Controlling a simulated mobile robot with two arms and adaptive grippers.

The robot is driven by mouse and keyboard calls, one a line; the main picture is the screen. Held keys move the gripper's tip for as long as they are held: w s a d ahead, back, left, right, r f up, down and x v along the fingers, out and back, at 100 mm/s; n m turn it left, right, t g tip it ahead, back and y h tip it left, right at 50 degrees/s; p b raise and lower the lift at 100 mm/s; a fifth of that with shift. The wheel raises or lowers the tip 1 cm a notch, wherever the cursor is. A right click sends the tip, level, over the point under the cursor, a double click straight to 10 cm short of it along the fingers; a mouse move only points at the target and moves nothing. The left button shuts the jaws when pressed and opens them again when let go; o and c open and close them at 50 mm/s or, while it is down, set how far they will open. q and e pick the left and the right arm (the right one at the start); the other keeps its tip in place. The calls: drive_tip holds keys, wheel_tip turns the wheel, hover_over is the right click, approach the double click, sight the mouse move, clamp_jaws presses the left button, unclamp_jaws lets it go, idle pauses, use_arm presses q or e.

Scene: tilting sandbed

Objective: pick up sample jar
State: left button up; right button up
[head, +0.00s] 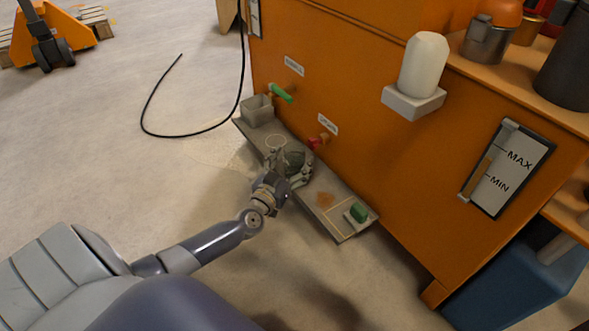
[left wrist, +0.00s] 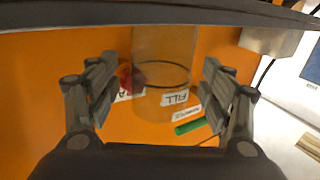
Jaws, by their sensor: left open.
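The sample jar (left wrist: 162,60) is a clear, see-through cylinder with a dark ring line and a white FILL label in the left wrist view. It stands between the two spread fingers of my left gripper (left wrist: 160,82), with visible room on both sides. In the head view my left gripper (head: 290,169) is over the middle of the grey shelf (head: 338,233) on the orange cabinet and largely hides the jar there. My right gripper is not in view.
The orange cabinet (head: 375,165) rises right behind the shelf. A red valve handle (head: 313,143) is close to my gripper; a green one (head: 281,93) is farther left. A grey box (head: 257,110) and a green block (head: 359,212) sit at the shelf's ends. Open floor lies left.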

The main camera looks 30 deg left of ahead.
use_arm(q)
drive_tip(key=shift+w+a, duration=0.1)
drive_tip(key=shift+w, duration=0.7)
drive_tip(key=c, duration=1.2)
drive_tip(key=shift+r, duration=0.1)
drive_tip(key=shift+r, duration=0.1)
